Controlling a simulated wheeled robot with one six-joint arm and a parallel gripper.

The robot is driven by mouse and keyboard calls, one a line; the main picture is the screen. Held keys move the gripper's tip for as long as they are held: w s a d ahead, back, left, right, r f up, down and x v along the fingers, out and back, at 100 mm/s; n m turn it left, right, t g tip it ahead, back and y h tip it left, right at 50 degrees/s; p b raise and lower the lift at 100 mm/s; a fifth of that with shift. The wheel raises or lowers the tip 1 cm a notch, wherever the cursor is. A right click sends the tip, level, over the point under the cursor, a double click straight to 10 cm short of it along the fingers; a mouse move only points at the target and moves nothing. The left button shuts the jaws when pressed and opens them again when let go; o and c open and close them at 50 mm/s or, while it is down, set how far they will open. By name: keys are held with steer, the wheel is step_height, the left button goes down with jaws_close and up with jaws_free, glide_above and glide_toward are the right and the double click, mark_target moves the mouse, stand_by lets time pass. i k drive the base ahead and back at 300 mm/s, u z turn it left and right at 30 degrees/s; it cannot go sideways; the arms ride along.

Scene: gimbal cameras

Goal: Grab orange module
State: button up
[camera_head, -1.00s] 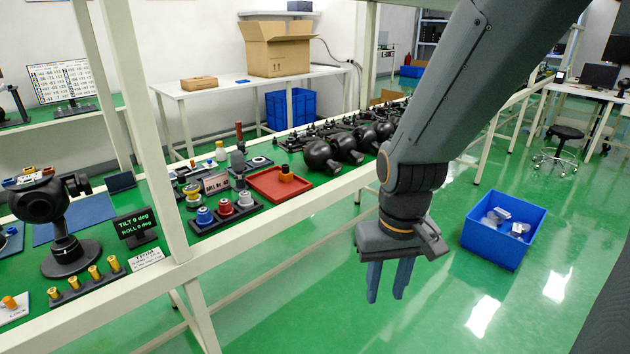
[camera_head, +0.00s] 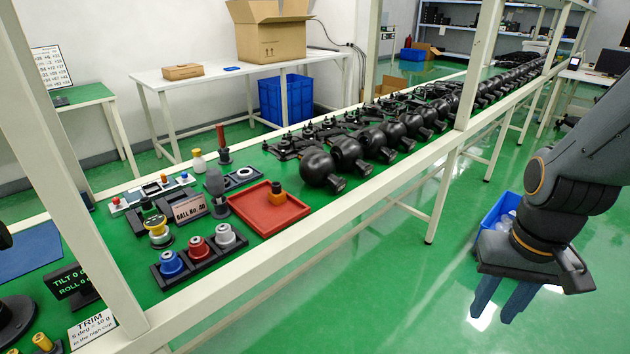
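A small orange module with a dark top (camera_head: 277,194) stands on the red tray (camera_head: 255,214) on the green bench top (camera_head: 330,203). My gripper (camera_head: 503,299) hangs pointing down at the right, over the aisle floor and well apart from the bench and tray. Its two blue fingers are apart and nothing shows between them.
A black rack (camera_head: 206,261) with blue, red and grey modules stands left of the tray. Several black gimbal balls (camera_head: 348,153) line the bench to the right. White posts (camera_head: 478,68) and a front rail (camera_head: 330,212) frame the bench. A blue bin (camera_head: 490,229) sits behind my gripper.

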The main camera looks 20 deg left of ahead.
mark_target(277, 196)
steer(key=z, duration=0.15)
steer(key=i, duration=0.65)
steer(key=u, duration=0.75)
steer(key=i, duration=0.8)
steer(key=u, duration=0.8)
